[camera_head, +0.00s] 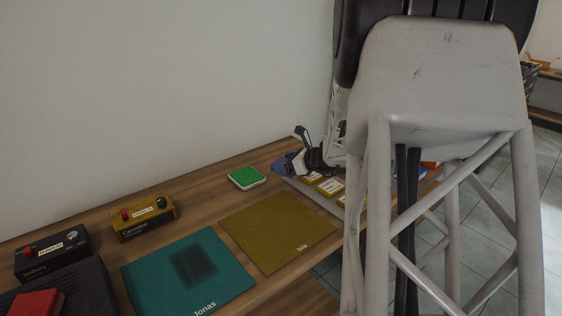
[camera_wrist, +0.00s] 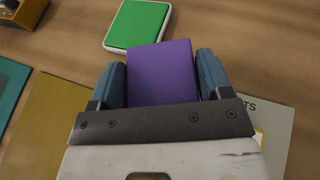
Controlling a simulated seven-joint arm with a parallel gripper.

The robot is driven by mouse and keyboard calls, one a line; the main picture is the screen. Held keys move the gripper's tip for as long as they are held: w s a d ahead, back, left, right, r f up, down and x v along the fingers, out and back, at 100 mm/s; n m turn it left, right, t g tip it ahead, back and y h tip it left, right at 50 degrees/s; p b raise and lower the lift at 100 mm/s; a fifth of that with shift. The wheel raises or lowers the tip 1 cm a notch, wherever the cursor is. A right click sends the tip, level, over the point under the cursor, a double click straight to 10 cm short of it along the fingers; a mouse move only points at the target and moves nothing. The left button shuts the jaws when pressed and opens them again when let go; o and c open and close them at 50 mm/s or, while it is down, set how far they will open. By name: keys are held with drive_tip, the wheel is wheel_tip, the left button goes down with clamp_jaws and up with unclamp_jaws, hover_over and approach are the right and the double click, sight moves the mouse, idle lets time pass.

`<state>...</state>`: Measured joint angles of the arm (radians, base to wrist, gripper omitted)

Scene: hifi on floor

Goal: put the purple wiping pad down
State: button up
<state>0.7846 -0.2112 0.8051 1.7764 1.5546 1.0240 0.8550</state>
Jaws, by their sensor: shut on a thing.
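The purple wiping pad (camera_wrist: 162,80) is between the two blue fingers of my gripper (camera_wrist: 160,68) in the wrist view. The gripper is shut on it, with a finger against each side. In the head view a small part of the purple pad (camera_head: 281,164) shows beside my gripper (camera_head: 300,163), at the back of the wooden table (camera_head: 205,201). My arm hides much of that area. I cannot tell whether the pad touches the surface under it.
A green-topped white block (camera_head: 247,177) lies left of the gripper. A grey board (camera_head: 330,204) with yellow cards lies at right, partly hidden. An olive mat (camera_head: 277,230), a teal mat (camera_head: 188,275) with a dark patch, and a yellow box (camera_head: 145,219) are further left.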

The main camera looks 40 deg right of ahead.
drive_tip(key=shift+s+d, duration=0.1)
drive_tip(key=shift+d, duration=0.15)
drive_tip(key=w+d, duration=0.2)
drive_tip(key=w, duration=0.2)
drive_tip(key=w+d+f, duration=0.1)
drive_tip(key=w+d, duration=0.2)
drive_tip(key=w, duration=0.2)
drive_tip(key=w+d, duration=0.3)
drive_tip(key=w, duration=0.1)
drive_tip(key=shift+w+d+f, duration=0.2)
drive_tip(key=shift+w+f, duration=0.05)
drive_tip(key=shift+w, duration=0.05)
idle(0.3)
drive_tip(key=shift+f, duration=1.75)
drive_tip(key=shift+f, duration=0.1)
drive_tip(key=o, duration=0.9)
